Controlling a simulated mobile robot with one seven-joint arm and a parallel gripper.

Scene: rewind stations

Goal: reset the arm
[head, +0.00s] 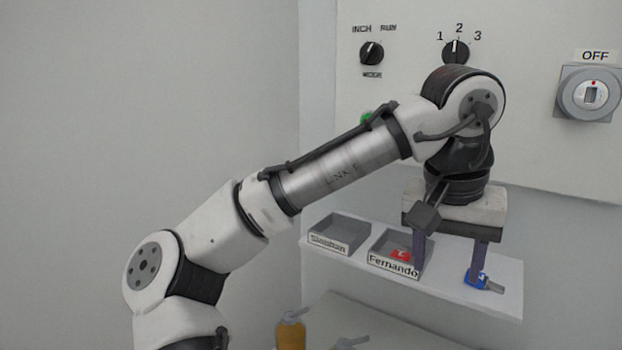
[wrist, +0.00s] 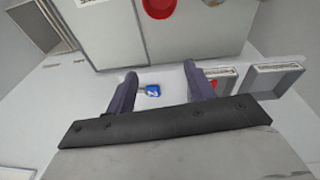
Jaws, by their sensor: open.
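My gripper (head: 448,258) points down over the white shelf (head: 350,262), near its right end. Its two dark fingers are apart, with nothing held between them. A small blue item (head: 476,281) with a grey shank, like a tagged key, lies on the shelf by the right finger in the head view. In the wrist view the gripper (wrist: 160,74) is open, and the blue item (wrist: 152,90) shows between the fingers; I cannot tell whether it touches one. My arm is bent, reaching up and across to the shelf.
A grey tray with a blurred label (head: 338,230) and a tray labelled Fernando (head: 384,261), holding a red item (head: 402,254), stand left of my gripper. Behind are two selector knobs (head: 371,53) (head: 456,51), a partly hidden green button (head: 367,118) and a switch marked OFF (head: 588,92). A yellowish bottle (head: 290,335) stands below.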

